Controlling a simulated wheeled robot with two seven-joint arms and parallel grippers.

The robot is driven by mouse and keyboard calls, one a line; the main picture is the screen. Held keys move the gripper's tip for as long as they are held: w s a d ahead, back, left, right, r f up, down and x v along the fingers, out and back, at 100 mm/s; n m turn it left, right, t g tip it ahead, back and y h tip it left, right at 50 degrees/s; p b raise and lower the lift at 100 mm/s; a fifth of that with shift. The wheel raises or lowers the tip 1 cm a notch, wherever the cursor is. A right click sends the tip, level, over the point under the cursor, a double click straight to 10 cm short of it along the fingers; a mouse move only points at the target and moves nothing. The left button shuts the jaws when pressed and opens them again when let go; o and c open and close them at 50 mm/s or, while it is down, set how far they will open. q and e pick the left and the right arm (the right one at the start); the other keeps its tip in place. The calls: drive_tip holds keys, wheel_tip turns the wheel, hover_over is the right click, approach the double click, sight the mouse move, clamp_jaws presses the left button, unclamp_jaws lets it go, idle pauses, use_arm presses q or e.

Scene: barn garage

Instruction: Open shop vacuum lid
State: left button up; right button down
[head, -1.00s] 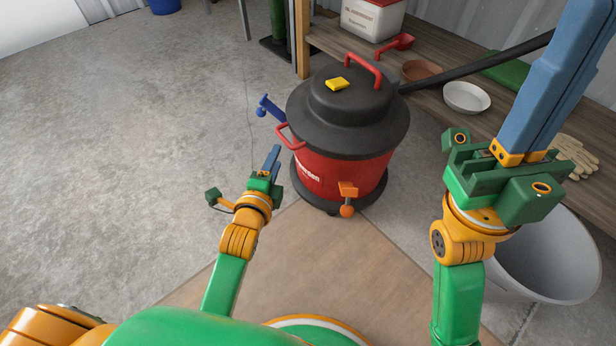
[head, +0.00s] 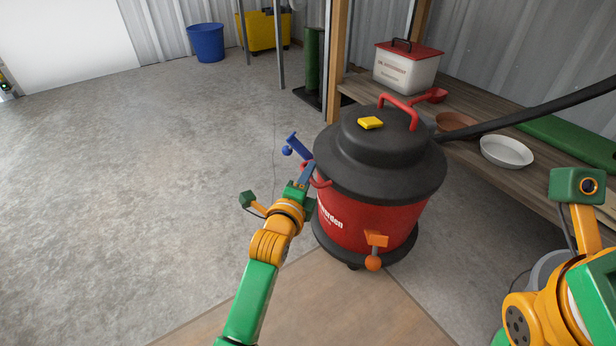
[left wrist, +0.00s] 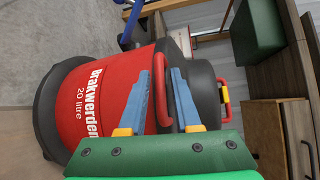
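The shop vacuum has a red drum (head: 375,225) with a black lid (head: 370,155) seated on top. The lid carries a yellow tab (head: 370,123) and a red top handle (head: 400,108). A blue latch lever (head: 298,147) sticks out at the left side. An orange latch (head: 375,243) hangs at the front. My left gripper (head: 308,172) is at the drum's left side, by the red side handle (head: 320,182). In the left wrist view my left gripper (left wrist: 167,68) is open, with the red side handle (left wrist: 162,90) between its blue fingers; contact cannot be told. My right gripper's fingers are out of view.
A wooden shelf (head: 465,158) behind holds a white box with red lid (head: 407,70), a terracotta dish (head: 455,121) and a white bowl (head: 506,152). The black hose (head: 540,112) runs right from the vacuum. A blue bucket (head: 206,43) stands far back. The left floor is clear.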

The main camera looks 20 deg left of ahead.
use_arm(q)
clamp_jaws()
idle(1.2)
